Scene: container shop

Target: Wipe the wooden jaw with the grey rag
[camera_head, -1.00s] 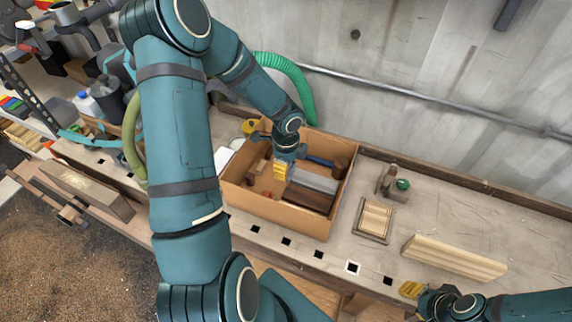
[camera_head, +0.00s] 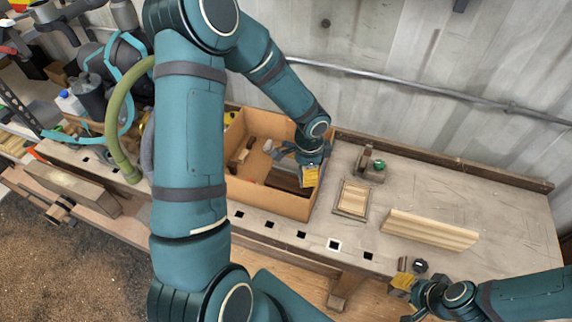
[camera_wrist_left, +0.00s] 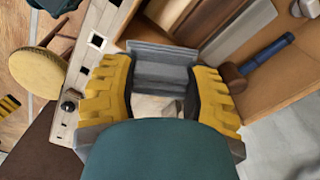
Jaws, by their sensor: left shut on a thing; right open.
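My left gripper (camera_head: 310,176) is over the right end of the cardboard box (camera_head: 268,202). In the left wrist view its yellow fingers (camera_wrist_left: 160,98) are closed on a grey, folded, cloth-like thing, which looks like the grey rag (camera_wrist_left: 163,72). In the head view the rag is hidden by the gripper. The wooden jaw (camera_head: 76,188) is a thick wooden block on the bench's front edge at far left, well away from my left gripper. My right gripper (camera_head: 403,282) is open and empty at the bench's front edge, lower right.
The box holds a blue-handled mallet (camera_wrist_left: 262,54) and wooden pieces. A slatted wooden frame (camera_head: 353,198), a grooved wooden block (camera_head: 430,230) and a small green-topped item (camera_head: 378,165) stand on the bench to the right. A green hose (camera_head: 120,140) hangs near the jaw.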

